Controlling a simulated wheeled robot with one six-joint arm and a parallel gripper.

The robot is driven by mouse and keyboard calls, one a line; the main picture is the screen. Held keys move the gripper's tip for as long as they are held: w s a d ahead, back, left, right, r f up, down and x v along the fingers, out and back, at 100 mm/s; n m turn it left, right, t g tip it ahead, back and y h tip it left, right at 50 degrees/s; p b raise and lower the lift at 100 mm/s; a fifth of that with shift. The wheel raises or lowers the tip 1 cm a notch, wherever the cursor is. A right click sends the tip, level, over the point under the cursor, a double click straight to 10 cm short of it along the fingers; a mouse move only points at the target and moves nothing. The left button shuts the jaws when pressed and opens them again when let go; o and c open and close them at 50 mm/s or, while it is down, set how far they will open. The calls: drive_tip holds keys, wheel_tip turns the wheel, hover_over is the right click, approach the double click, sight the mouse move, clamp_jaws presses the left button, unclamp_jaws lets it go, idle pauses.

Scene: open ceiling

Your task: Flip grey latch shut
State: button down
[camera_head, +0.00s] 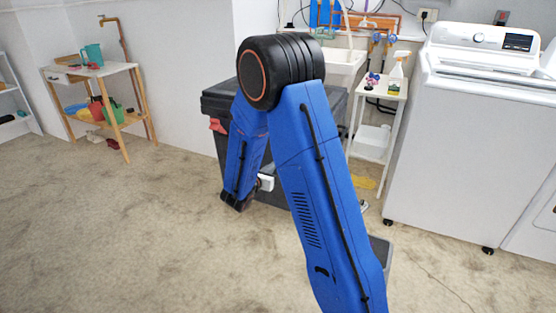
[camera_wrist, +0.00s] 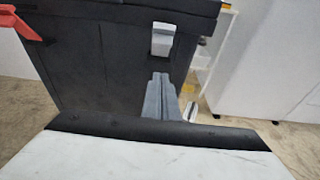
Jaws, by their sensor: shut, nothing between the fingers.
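A large black box (camera_head: 219,104) with a lid stands behind my blue arm in the head view. In the wrist view its dark front (camera_wrist: 95,60) fills the upper left and middle. The grey latch (camera_wrist: 163,40) is a small light-grey piece just below the lid edge; I cannot tell whether it is fastened. My gripper (camera_wrist: 160,76) is shut and empty, its grey fingers pointing at the box front just below the latch, apparently apart from it.
A red latch (camera_wrist: 20,24) is on the box's left side. To the right are a white shelf stand (camera_head: 372,142) with bottles and a white washing machine (camera_head: 455,145). A wooden table (camera_head: 90,70) stands at the far left. The floor at left is clear.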

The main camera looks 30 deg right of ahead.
drive_tip(key=r+x, duration=0.2)
drive_tip(key=x, duration=1)
drive_tip(key=shift+w+d+r, duration=0.15)
drive_tip(key=shift+d+r, duration=0.15)
drive_tip(key=shift+r, duration=0.1)
drive_tip(key=shift+w+d+r, duration=0.1)
drive_tip(key=shift+d+r, duration=0.05)
drive_tip(key=shift+r, duration=0.25)
drive_tip(key=shift+r+g+y, duration=0.15)
drive_tip(key=shift+g+y, duration=0.15)
drive_tip(key=shift+y, duration=0.1)
drive_tip(key=shift+g+y, duration=0.6)
drive_tip(key=shift+y, duration=0.2)
drive_tip(key=shift+w+d+r, duration=0.6)
drive_tip(key=shift+d+r, duration=0.15)
drive_tip(key=shift+r, duration=0.1)
drive_tip(key=shift+w+d+r, duration=0.6)
drive_tip(key=shift+d+r, duration=0.2)
drive_tip(key=shift+r, duration=0.1)
drive_tip(key=shift+w+d+r, duration=0.6)
drive_tip(key=shift+d+r, duration=0.15)
drive_tip(key=shift+r, duration=0.1)
drive_tip(key=shift+r, duration=0.1)
